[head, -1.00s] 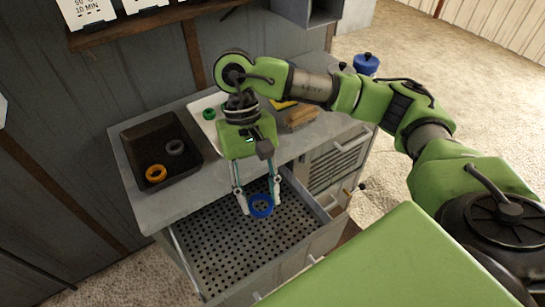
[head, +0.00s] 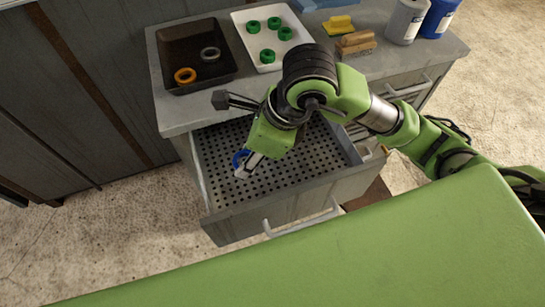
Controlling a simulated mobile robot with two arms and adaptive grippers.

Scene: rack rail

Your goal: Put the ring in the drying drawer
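A blue ring (head: 238,158) is at the fingertips of my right gripper (head: 246,168), over the left part of the open drying drawer (head: 285,211). The gripper points down and left, and its fingers are on the ring. The near finger covers part of the ring. I cannot tell whether the ring touches the drawer's perforated floor. The drawer is pulled out and holds no other ring that I can see. My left gripper is not in view.
A black tray (head: 163,62) with an orange ring (head: 185,75) and a grey ring (head: 210,54) stands on the counter. A white tray (head: 241,33) holds several green rings. A brush (head: 356,42), a yellow item (head: 338,25) and bottles (head: 406,20) stand further right.

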